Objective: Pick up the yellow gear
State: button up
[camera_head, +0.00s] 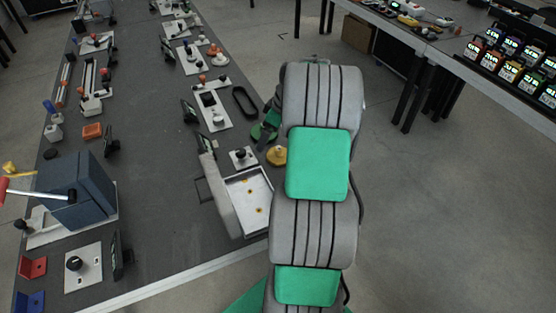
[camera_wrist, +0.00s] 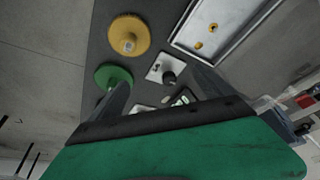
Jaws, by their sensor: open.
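The yellow gear (camera_head: 277,155) lies near the right edge of the dark table in the head view, partly covered by my arm. In the wrist view the yellow gear (camera_wrist: 129,34) is a round disc with a pale hub, at the upper left. My gripper (camera_wrist: 158,78) is open, with one finger on each side and nothing between the tips. The yellow gear lies beyond the left finger and apart from it. In the head view my arm hides most of the gripper.
A green gear (camera_wrist: 113,76) lies next to the yellow one, close to the left finger. A white plate with a black knob (camera_wrist: 166,72) lies ahead between the fingers. A pale tray (camera_head: 232,203) with small yellow pieces stands nearby. Several devices crowd the table's left side.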

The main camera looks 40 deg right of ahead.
aim_at(280, 148)
jog(key=shift+o, duration=0.7)
jog(key=shift+n, duration=0.3)
jog(key=d+f, duration=0.1)
jog(key=d, duration=0.1)
jog(key=s+d+f, duration=0.1)
jog(key=f, duration=0.1)
jog(key=d+f, duration=0.2)
jog(key=shift+s+d, duration=0.35)
jog(key=x, duration=0.2)
jog(key=p+x, duration=0.1)
jog(key=x, duration=0.2)
jog(key=p+x, duration=0.1)
jog(key=x, duration=0.2)
jog(key=shift+w+d, duration=0.2)
jog(key=shift+d, duration=0.1)
jog(key=c, duration=1.5)
jog(key=shift+r, duration=0.1)
jog(key=shift+c, duration=0.2)
jog(key=shift+r, duration=0.1)
